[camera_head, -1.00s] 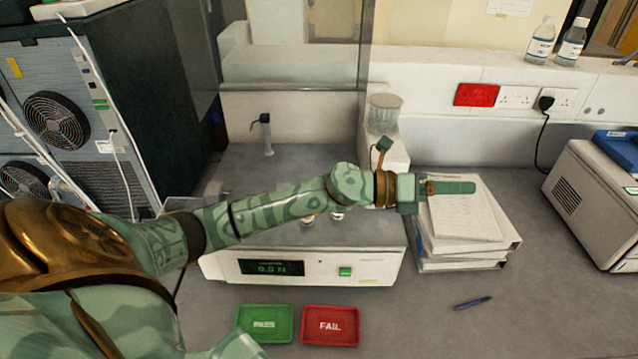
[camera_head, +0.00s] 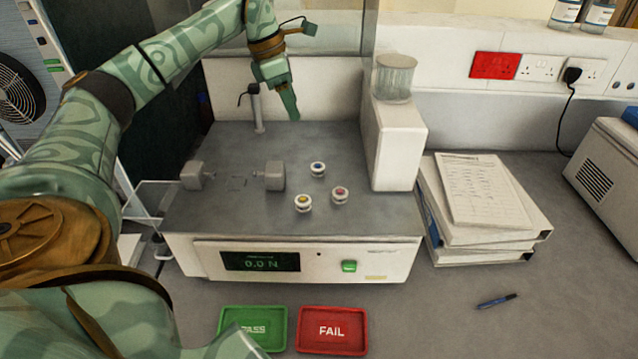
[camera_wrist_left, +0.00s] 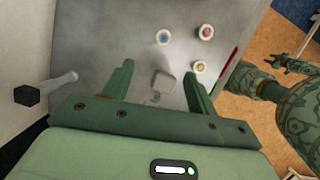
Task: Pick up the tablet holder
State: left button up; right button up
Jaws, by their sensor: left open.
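Three small round white holders stand together on the grey deck of the tester: one with a blue centre (camera_head: 318,169), one with a yellow centre (camera_head: 303,204), one with a pink centre (camera_head: 340,194). Which one the task means, I cannot tell. All show in the left wrist view: blue (camera_wrist_left: 163,37), yellow (camera_wrist_left: 200,66), pink (camera_wrist_left: 206,31). My left gripper (camera_wrist_left: 158,80) is open and empty; in the head view it hangs above the back of the deck, behind the holders and apart from them.
The tester (camera_head: 390,248) has two grey clamp blocks (camera_head: 274,175) left of the holders and a white tower (camera_head: 398,140) on its right. A thin post (camera_head: 256,108) stands at the back. A green PASS tray (camera_head: 240,318) and red FAIL tray (camera_head: 332,347) lie in front.

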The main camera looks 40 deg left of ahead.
pick_arm(q)
jog(key=b, duration=0.2)
send_over(317, 165)
jog(key=s+a, duration=0.1)
jog(key=a, duration=0.1)
notch_tip(317, 165, down, 11)
jog(key=shift+r, duration=0.1)
jog(key=shift+f, duration=0.25)
jog(key=x, duration=0.2)
jog(key=d+x, duration=0.1)
jog(key=x, duration=0.1)
jog(key=shift+s+f, duration=0.15)
jog(key=shift+f, duration=0.45)
jog(key=c, duration=1.1)
